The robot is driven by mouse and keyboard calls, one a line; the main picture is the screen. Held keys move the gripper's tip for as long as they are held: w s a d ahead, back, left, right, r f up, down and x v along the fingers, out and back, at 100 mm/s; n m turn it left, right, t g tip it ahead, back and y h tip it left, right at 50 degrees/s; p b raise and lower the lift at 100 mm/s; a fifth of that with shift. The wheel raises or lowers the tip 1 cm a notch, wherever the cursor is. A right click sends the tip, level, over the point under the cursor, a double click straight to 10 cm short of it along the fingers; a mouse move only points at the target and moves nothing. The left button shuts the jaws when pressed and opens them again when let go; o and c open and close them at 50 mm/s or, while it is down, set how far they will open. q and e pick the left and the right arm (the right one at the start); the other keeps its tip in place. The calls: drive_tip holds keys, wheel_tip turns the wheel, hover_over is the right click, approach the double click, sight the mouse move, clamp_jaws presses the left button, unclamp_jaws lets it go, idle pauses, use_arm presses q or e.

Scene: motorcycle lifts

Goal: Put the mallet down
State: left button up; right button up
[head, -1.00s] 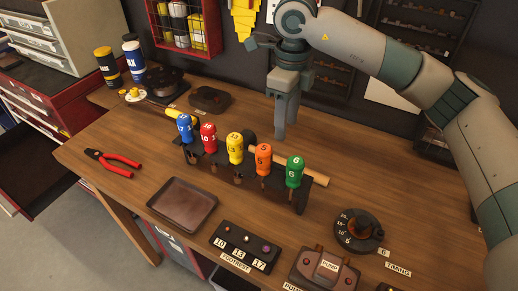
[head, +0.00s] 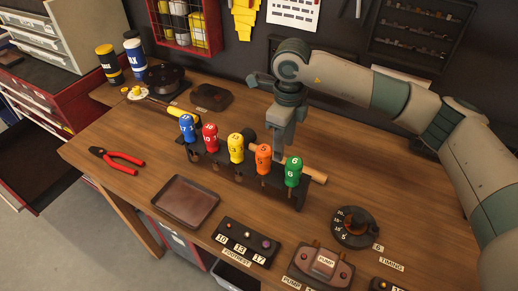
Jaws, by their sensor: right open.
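The mallet lies on the wooden workbench (head: 130,135) behind the driver rack. Its pale wooden handle (head: 316,177) sticks out past the rack's right end, and its dark head (head: 249,137) shows between the yellow and orange drivers. The rack hides part of it. My right gripper (head: 278,155) points down at the handle from above, behind the orange driver. It is open; its fingertips are partly hidden, so I cannot tell whether they touch the handle. My left gripper is out of view.
The dark rack (head: 216,165) holds several coloured drivers close in front of my right gripper. A brown tray (head: 185,201), red pliers (head: 117,159), a footrest socket block (head: 247,243) and a timing dial (head: 354,227) lie around. The bench right of the mallet handle is clear.

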sight(285, 159)
drive_tip(key=shift+d+f+p, duration=0.2)
drive_tip(key=shift+f+p, duration=0.35)
drive_tip(key=shift+p, duration=0.1)
wheel_tip(285, 159, down, 3)
drive_tip(key=shift+d+r+p, duration=0.1)
drive_tip(key=shift+d+p, duration=0.05)
drive_tip(key=shift+p, duration=0.6)
drive_tip(key=shift+f, duration=0.5)
drive_tip(key=shift+w+r, duration=0.1)
clamp_jaws()
